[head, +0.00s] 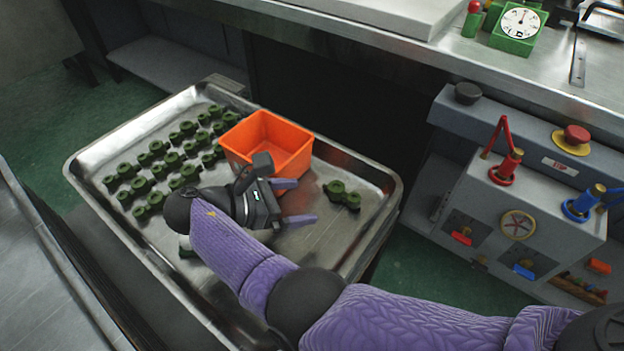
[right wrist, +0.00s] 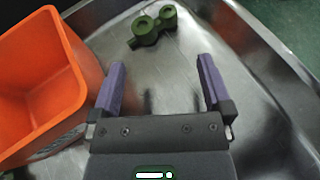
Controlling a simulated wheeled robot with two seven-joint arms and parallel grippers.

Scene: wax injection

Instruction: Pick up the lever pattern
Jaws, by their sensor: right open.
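A single dark green lever pattern (head: 342,195) lies on the metal tray (head: 385,188), right of the orange bin. It also shows in the right wrist view (right wrist: 153,27), ahead of the fingers and slightly left of the middle between them. My right gripper (head: 302,201) is open and empty. Its purple fingers point toward the lone pattern, with a gap between fingertips and pattern. The right wrist view shows both fingers (right wrist: 160,72) spread over bare tray. Several more green patterns (head: 160,165) lie in rows on the tray's left side. My left gripper is not in view.
An orange bin (head: 288,163) stands on the tray, close to the left of my right gripper; its wall (right wrist: 68,55) shows there too. The tray has a raised rim. A grey machine (head: 530,200) with red and blue handles stands right. A steel counter (head: 440,50) runs behind.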

